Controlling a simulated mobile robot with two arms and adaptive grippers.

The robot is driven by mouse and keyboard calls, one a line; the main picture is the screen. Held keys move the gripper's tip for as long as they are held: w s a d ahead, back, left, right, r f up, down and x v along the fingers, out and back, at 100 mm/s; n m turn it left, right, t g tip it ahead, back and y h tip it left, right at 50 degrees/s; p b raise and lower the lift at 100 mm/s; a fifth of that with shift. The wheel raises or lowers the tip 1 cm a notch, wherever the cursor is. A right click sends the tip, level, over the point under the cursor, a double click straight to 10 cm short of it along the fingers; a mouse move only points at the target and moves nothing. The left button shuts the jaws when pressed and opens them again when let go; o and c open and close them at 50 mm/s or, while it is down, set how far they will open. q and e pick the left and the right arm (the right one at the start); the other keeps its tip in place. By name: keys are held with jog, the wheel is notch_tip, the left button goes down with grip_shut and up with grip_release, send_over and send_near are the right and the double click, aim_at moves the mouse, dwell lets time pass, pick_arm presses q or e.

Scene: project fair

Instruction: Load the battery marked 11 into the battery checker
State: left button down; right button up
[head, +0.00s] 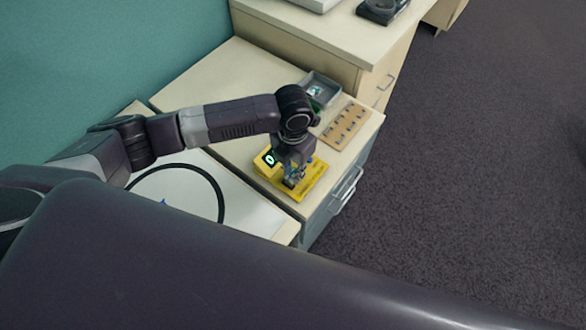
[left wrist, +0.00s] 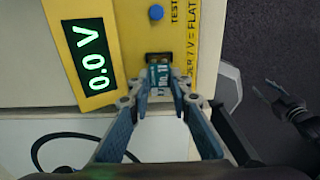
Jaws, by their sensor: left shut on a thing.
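The yellow battery checker (head: 314,187) lies on the pale desk top, with its lit display raised at its left side. In the left wrist view the checker (left wrist: 125,45) shows 0.0 V, a blue button (left wrist: 156,12) and a dark slot in front of my fingers. My left gripper (head: 290,182) is low over the checker. In the left wrist view my left gripper (left wrist: 158,88) is shut on a small blue and pale battery (left wrist: 158,77), whose far end is at the dark slot. I cannot read its number or tell whether it is seated. My right gripper (left wrist: 268,92) is open and empty, away from the checker.
A wooden board (head: 345,124) with several small metal-looking pieces lies behind the checker, beside a grey tray (head: 321,88) with items in it. A black cable (head: 205,172) curves over the white surface at left. The desk edge and drawers border open carpet at right.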

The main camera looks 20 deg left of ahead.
jog(key=shift+a, duration=0.4)
pick_arm(q)
jog(key=shift+r+p, duration=0.1)
jog(key=shift+p, duration=0.2)
pick_arm(e)
jog(key=shift+d+r, duration=0.1)
jog(key=shift+r, duration=0.15)
jog(key=shift+d, duration=0.25)
jog(key=shift+r, duration=0.25)
pick_arm(q)
jog(key=shift+f, duration=0.4)
pick_arm(e)
jog(key=shift+a, duration=0.2)
dwell(0.4)
pick_arm(q)
jog(key=shift+f+p, duration=0.35)
jog(key=shift+p, duration=0.35)
pick_arm(e)
jog(key=shift+d+r, duration=0.15)
jog(key=shift+r, duration=0.3)
dwell(0.7)
pick_arm(q)
jog(key=c, duration=1.7)
grip_release()
jog(key=shift+o, duration=0.5)
